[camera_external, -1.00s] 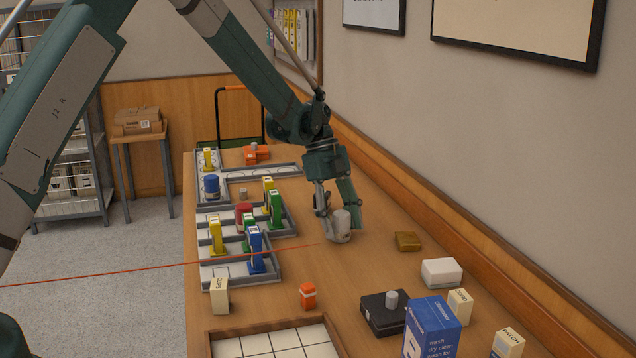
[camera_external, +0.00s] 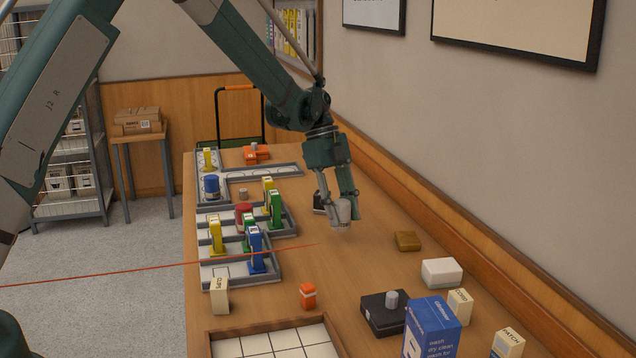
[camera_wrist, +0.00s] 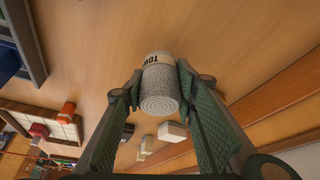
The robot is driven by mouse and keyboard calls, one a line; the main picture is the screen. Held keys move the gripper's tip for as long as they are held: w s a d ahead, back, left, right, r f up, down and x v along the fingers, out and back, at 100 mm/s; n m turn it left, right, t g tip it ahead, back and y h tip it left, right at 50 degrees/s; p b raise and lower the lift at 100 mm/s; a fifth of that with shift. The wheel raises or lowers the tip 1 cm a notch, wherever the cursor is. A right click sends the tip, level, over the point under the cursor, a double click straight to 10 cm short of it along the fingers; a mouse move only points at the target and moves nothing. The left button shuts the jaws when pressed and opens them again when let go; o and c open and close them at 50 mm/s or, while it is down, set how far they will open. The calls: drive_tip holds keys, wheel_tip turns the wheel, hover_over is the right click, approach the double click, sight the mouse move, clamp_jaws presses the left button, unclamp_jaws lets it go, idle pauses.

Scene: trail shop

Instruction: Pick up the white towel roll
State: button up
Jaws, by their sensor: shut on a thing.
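The white towel roll (camera_external: 341,213) is a short pale cylinder. In the wrist view the towel roll (camera_wrist: 160,84) shows a grey-white spiral end and a band with dark letters, partly cut off from sight. My gripper (camera_external: 338,207) is shut on it, with one finger on each side. In the wrist view my gripper (camera_wrist: 158,88) has its two green ridged fingers against the sides of the roll. The roll appears to be held a little above the wooden table (camera_external: 300,262).
A grey divided tray (camera_external: 287,228) with colored upright items stands to the left. A small dark object (camera_external: 318,203) is behind the gripper. A brown block (camera_external: 407,241), a white box (camera_external: 441,272) and a black case (camera_external: 384,318) lie to the front right. The wall runs along the right.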

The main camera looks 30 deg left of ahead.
wheel_tip(320, 180, up, 7)
drive_tip(key=shift+f+p, duration=0.15)
drive_tip(key=shift+p, duration=0.3)
idle(0.5)
